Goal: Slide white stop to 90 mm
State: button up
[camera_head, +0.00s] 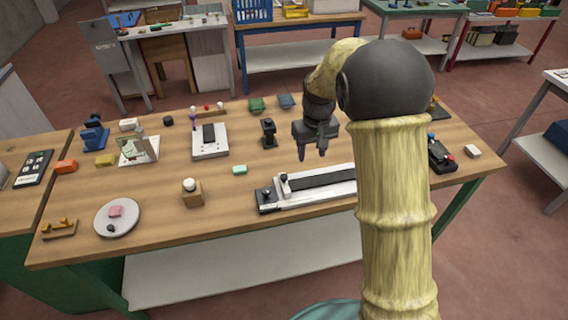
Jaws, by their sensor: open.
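A long low device (318,197) with a white body and a dark strip along its top lies near the front edge of the wooden table. A small upright part with a dark knob (284,178) stands near its left end. It may belong to the white stop, but it is too small to tell. No scale marks are readable. My gripper (313,155) points down, open and empty, above the table behind the device and apart from it. My arm hides the device's right end.
A white unit with a black pad (210,141) and a small black stand (269,133) are behind and left. A green block (239,169), a wooden block with a white knob (192,192) and a round plate (117,218) lie left. Bare tabletop surrounds the device's left end.

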jog(key=r+n+p, duration=0.2)
jog(key=p, duration=0.1)
send_over(284, 176)
jog(key=shift+w+f+g, duration=0.1)
jog(key=shift+f+g, duration=0.1)
jog(key=shift+g, duration=0.2)
notch_tip(284, 176, down, 17)
jog(key=p, duration=0.6)
jog(key=shift+f, duration=0.2)
grip_shut()
